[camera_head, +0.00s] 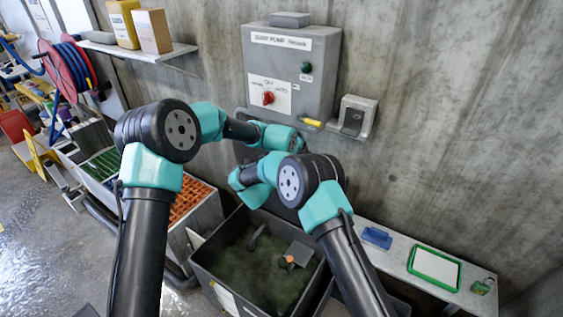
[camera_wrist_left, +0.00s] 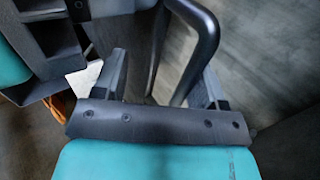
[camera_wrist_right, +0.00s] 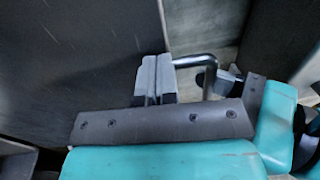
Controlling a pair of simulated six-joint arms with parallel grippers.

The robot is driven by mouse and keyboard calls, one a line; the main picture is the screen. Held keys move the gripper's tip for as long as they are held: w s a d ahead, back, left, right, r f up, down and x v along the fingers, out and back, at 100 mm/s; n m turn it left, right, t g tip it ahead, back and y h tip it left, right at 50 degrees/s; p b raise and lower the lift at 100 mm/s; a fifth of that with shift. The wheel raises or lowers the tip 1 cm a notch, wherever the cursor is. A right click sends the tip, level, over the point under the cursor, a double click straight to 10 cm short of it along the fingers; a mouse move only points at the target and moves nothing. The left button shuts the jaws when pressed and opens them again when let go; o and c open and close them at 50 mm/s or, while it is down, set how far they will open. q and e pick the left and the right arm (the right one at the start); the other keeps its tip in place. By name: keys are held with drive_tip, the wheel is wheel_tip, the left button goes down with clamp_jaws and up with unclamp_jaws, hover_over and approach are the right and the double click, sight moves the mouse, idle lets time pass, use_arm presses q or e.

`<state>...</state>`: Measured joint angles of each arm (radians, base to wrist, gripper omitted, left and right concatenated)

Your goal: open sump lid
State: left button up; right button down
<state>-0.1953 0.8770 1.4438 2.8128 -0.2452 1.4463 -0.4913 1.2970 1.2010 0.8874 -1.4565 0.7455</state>
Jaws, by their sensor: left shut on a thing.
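The sump (camera_head: 205,268) is a dark open-topped tank at the bottom middle of the head view, with murky green water inside. A dark panel that looks like its lid (camera_wrist_right: 80,60) stands raised; in the head view my arms mostly hide it. My left gripper (camera_wrist_left: 160,85) is shut on a dark bent bar handle (camera_wrist_left: 207,35) at the lid; the exact contact is unclear. The handle also shows in the right wrist view (camera_wrist_right: 195,60). My right gripper (camera_wrist_right: 156,80) has its fingers together beside the panel's edge, with nothing clearly held. Both fingertips are hidden in the head view.
A grey pump control box (camera_head: 290,70) with a red knob hangs on the concrete wall behind my arms. A bench (camera_head: 400,255) with a green-framed board (camera_head: 435,267) stands at right. Crates with green and orange grids (camera_head: 190,200) stand at left.

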use_arm(q)
drive_tip(key=v, duration=1.1)
drive_tip(key=shift+r, duration=0.2)
drive_tip(key=shift+c, duration=0.5)
